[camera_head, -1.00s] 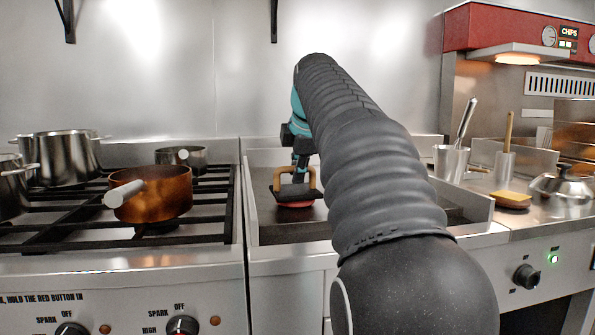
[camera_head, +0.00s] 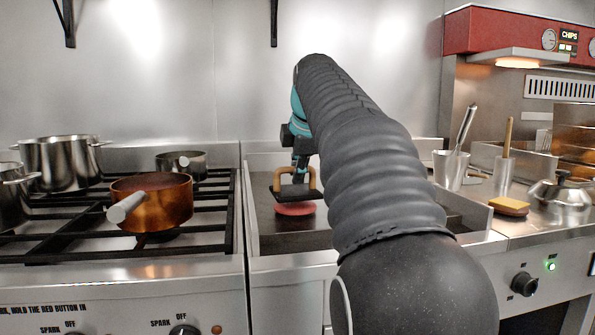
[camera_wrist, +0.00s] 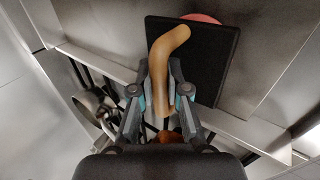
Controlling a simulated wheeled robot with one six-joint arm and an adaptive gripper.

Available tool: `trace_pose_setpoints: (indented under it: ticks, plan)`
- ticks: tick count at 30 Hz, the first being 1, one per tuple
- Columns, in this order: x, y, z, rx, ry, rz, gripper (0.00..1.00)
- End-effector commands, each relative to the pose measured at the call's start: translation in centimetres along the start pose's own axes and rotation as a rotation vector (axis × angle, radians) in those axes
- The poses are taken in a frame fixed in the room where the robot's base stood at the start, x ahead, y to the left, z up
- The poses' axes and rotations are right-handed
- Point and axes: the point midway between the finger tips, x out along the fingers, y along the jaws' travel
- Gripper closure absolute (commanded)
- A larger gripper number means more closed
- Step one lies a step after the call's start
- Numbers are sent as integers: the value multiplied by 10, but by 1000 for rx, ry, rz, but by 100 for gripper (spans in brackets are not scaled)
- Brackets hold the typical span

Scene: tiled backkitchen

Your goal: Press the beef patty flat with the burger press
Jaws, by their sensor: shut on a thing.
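The burger press is a black square plate (camera_head: 294,193) with a tan bent handle (camera_head: 281,180). My gripper (camera_head: 299,168) is shut on the handle, and the wrist view shows its fingers (camera_wrist: 163,98) on both sides of it. The beef patty (camera_head: 295,209) is a reddish round disc on the griddle (camera_head: 285,240), below the plate. Its front part shows under the plate's near edge and the rest is hidden. In the wrist view a sliver of the patty (camera_wrist: 203,18) shows past the plate's edge. The plate seems slightly above the patty; contact is hard to tell.
A copper pan (camera_head: 155,202) and steel pots (camera_head: 62,162) stand on the burners to the left. At right, a steel cup with a utensil (camera_head: 451,170), a yellow sponge-like block (camera_head: 509,206) and a kettle (camera_head: 560,200) stand on the counter. My arm hides the griddle's right part.

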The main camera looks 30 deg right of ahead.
Motion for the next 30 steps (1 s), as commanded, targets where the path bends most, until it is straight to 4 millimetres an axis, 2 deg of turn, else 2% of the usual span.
trace_pose_setpoints:
  ticks: [1,12,24,30]
  plan:
    - [-7,4,0,0,0,5,100]
    - [-26,17,0,0,-1,9,100]
    - [-42,28,0,0,-1,9,100]
    - [-44,29,0,0,-1,9,100]
